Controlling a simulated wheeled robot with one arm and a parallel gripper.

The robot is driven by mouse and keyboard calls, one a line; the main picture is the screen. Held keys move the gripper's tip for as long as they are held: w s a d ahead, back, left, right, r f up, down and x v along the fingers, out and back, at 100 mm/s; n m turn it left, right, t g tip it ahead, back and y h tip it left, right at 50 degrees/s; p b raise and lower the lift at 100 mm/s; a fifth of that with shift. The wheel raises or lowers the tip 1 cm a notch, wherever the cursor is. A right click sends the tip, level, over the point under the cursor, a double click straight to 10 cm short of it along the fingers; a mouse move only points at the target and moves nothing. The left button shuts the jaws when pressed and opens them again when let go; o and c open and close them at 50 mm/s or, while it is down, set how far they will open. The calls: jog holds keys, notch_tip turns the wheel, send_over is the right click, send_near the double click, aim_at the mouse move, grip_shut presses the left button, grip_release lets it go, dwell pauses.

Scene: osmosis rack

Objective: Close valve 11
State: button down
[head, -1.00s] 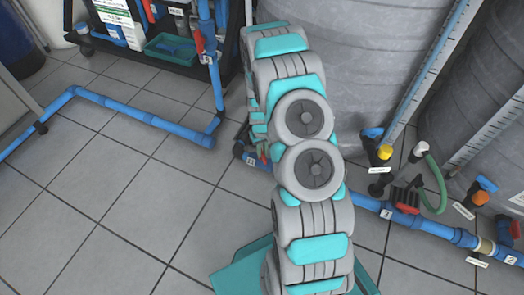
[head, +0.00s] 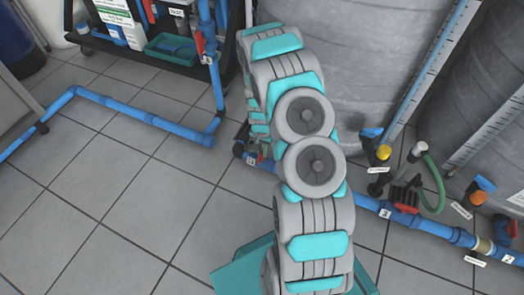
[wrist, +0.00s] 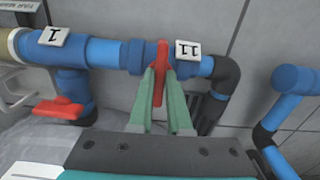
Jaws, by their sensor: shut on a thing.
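Valve 11 sits on a horizontal blue pipe (wrist: 105,53) in the wrist view, beside a white tag marked 11 (wrist: 187,50). Its red handle (wrist: 160,70) looks narrow and stands across the pipe in the picture. My gripper (wrist: 161,80) is shut on this handle, with one green finger on each side. The lower part of the handle is partly hidden between the fingers. In the head view my arm covers the gripper, and the valve cannot be made out clearly.
Another red handle (wrist: 58,109) is at the left, below a tag marked 1 (wrist: 54,36). A black elbow (wrist: 224,80) ends the pipe at the right, near another blue pipe (wrist: 285,110). Grey tanks (head: 340,60) stand behind the floor pipe.

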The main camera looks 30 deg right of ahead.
jog(key=shift+m, duration=0.3)
jog(key=c, duration=0.9)
grip_release()
jog(key=shift+o, duration=0.2)
jog(key=shift+r, duration=0.15)
jog(key=shift+r, duration=3.75)
